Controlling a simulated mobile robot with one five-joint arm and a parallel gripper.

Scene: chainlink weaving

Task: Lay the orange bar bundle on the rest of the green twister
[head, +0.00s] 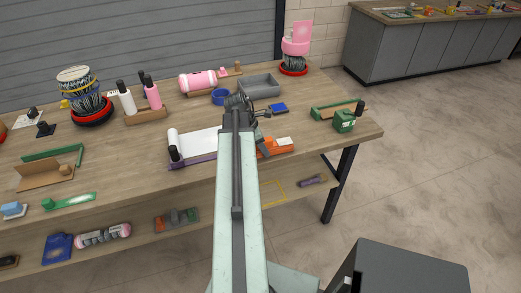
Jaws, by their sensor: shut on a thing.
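My gripper (262,114) is small and dark at the far end of my pale arm, over the middle right of the table. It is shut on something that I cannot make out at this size. I cannot pick out the orange bar bundle for certain. An orange block-like thing (277,146) with a pale part lies just right of my arm, partly hidden by it. A green device (343,121) with a long green edge, a brown part and a black knob stands near the table's right end, apart from my gripper. It may be the green twister.
A grey tray (259,87), a blue ring (221,96) and a blue pad (278,108) lie near my gripper. A purple-edged white board (196,148) lies left of my arm. Green pieces (68,202) lie farther left. A lower shelf (146,236) holds several things.

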